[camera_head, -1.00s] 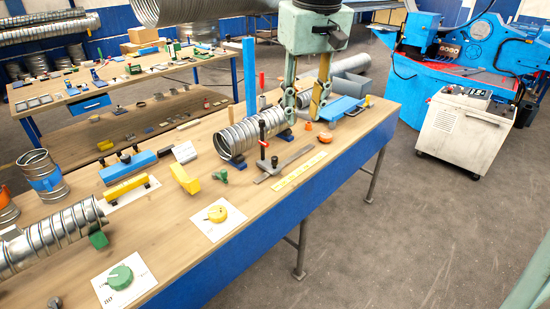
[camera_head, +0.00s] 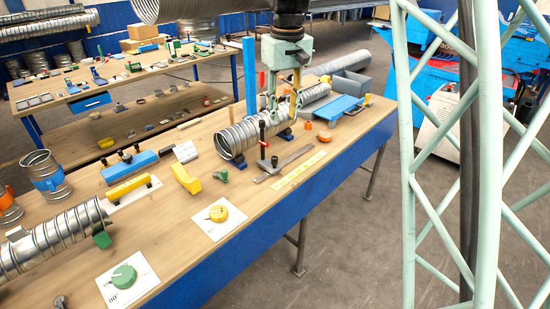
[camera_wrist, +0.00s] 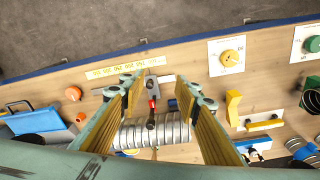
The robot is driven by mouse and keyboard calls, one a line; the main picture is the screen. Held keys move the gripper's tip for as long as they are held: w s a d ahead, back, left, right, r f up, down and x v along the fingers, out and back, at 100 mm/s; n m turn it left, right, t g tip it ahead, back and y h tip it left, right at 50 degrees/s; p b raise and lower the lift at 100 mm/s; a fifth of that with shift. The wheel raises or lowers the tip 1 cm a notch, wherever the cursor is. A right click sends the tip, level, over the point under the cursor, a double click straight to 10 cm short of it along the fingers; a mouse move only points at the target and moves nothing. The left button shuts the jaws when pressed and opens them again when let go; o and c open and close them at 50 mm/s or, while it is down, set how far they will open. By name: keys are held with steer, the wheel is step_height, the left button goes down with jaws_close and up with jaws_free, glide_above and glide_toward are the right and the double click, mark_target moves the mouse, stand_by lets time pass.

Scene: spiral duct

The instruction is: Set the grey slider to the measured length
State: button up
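A flat grey metal bar with a crosspiece (camera_head: 268,172) lies on the bench beside a yellow number strip (camera_head: 300,173). I take the crosspiece for the grey slider; a black and red upright stands by it. In the wrist view the grey piece (camera_wrist: 158,80) and the strip (camera_wrist: 122,66), marked with several numbers, lie beyond the spiral duct (camera_wrist: 155,132). The red and black handle (camera_wrist: 152,108) shows between my fingers. My gripper (camera_head: 284,104) is open and empty above the duct, with yellow-padded fingers apart (camera_wrist: 155,92). Whether it touches anything is unclear.
The ribbed duct (camera_head: 240,138) rests on blue supports. Dials, yellow (camera_head: 218,213) and green (camera_head: 124,276), sit on white cards in front. An orange knob (camera_head: 324,137) and a blue tray (camera_head: 340,107) are right. A pale green lattice mast (camera_head: 450,150) stands right. Bench wood between is clear.

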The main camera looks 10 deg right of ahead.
steer(key=n+g+p, duration=0.1)
steer(key=p, duration=0.1)
glide_above(275, 158)
step_height(275, 158, down, 14)
steer(key=shift+w, duration=0.1)
steer(key=shift+f, duration=0.15)
steer(key=shift+f, duration=6.75)
jaws_close()
